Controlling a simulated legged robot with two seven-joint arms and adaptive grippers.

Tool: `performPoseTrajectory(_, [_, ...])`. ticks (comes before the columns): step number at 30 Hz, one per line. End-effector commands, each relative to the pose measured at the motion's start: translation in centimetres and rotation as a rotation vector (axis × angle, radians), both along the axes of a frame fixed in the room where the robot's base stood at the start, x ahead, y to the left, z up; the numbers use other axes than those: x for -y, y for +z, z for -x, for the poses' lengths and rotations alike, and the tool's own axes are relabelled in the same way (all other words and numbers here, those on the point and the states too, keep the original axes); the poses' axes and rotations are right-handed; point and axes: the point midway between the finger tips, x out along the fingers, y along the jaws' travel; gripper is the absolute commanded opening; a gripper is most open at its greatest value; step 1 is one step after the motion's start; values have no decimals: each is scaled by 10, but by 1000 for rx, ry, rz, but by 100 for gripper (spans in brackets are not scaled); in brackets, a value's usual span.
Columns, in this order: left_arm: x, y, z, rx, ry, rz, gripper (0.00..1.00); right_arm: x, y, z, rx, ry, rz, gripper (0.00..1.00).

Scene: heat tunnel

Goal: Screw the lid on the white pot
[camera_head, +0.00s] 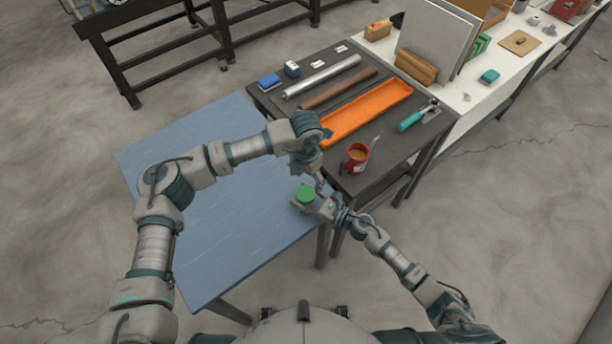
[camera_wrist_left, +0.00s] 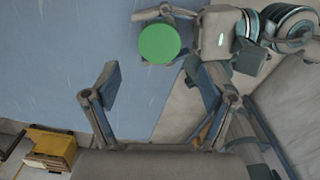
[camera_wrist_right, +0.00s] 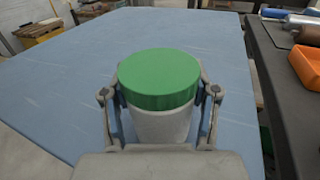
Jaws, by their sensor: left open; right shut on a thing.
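The white pot (camera_wrist_right: 162,127) stands upright between the fingers of my right gripper (camera_wrist_right: 162,112), which is shut on it. The green lid (camera_wrist_right: 160,75) sits on top of the pot; I cannot tell how tightly. The lid also shows in the head view (camera_head: 305,193), near the right edge of the blue table, and in the left wrist view (camera_wrist_left: 159,43). My left gripper (camera_wrist_left: 150,82) is open and empty, with its fingers spread, above the table. In the head view, my left gripper (camera_head: 318,182) is close to the lid, apart from it.
The blue table (camera_head: 215,215) is otherwise clear. A dark table (camera_head: 375,180) adjoins it, with a red can (camera_head: 356,158), an orange tray (camera_head: 345,125), metal and brown bars, and a teal-handled tool (camera_head: 411,121). A white bench (camera_head: 500,60) stands beyond.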

Motion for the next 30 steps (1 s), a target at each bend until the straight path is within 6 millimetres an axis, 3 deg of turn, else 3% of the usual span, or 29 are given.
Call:
performPoseTrajectory(6, [-1, 5, 0, 0, 169, 0, 83, 0, 0, 0, 1, 0, -1, 0])
performPoseTrajectory(17, [-1, 4, 0, 0, 176, 0, 83, 0, 0, 0, 1, 0, -1, 0])
performPoseTrajectory(30, [-1, -55, 0, -1, 176, 0, 83, 0, 0, 0, 1, 0, -1, 0])
